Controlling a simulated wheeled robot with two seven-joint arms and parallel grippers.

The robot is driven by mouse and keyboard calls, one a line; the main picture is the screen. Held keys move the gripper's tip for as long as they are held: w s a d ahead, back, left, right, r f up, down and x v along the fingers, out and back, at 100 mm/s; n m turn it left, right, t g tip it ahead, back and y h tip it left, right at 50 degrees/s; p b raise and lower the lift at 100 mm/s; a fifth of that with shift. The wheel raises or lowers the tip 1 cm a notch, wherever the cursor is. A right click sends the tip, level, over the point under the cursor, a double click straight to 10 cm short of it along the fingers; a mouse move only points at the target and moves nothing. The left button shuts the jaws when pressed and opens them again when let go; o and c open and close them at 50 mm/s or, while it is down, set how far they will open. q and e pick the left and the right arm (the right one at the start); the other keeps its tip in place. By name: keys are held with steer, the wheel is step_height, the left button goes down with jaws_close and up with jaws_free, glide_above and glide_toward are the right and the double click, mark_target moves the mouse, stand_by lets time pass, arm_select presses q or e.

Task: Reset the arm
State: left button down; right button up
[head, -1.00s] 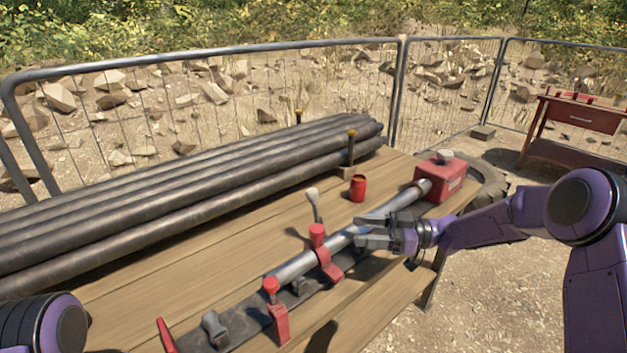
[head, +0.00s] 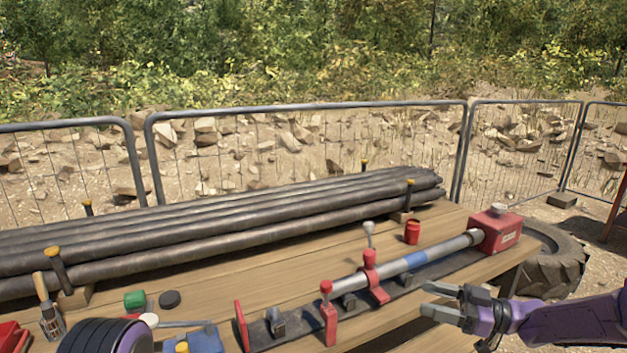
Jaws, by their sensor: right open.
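My right gripper (head: 432,301) is open and empty, in front of the table's front right edge in the head view. It points left and stands apart from the clamped pipe (head: 430,256). The grey pipe has a blue band and lies in a rig with red clamps (head: 372,277), its far end at a red box (head: 495,230). A purple and black rounded part of my left arm (head: 105,337) shows at the bottom left. My left gripper is not in view.
The wooden table (head: 190,287) carries a stack of dark pipes (head: 230,219) at the back and a red can (head: 412,231). A brush (head: 48,308) and a green block (head: 135,299) lie at the left. A tyre (head: 550,262) lies on the ground at the right. Mesh fencing (head: 310,150) stands behind.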

steer(key=w+d+f+m+t+h, duration=0.1)
steer(key=w+f+m+t+h, duration=0.2)
steer(key=f+m+t+h, duration=0.8)
steer(key=s+d+f+m+g+h, duration=0.1)
steer(key=s+f+m+g+h, duration=0.35)
steer(key=s+f+m, duration=0.4)
steer(key=s+d+f+g+h, duration=0.1)
steer(key=s+f+g, duration=0.2)
steer(key=s, duration=0.7)
steer(key=s+f+g+h, duration=0.2)
steer(key=s+f+g, duration=0.2)
steer(key=s, duration=0.6)
steer(key=s+d+f+m+g+h, duration=0.1)
steer(key=s+f+g, duration=0.2)
steer(key=s+f, duration=0.4)
steer(key=s, duration=0.3)
steer(key=shift+d+f+h, duration=0.3)
steer(key=shift+h, duration=0.05)
steer(key=shift+g, duration=0.25)
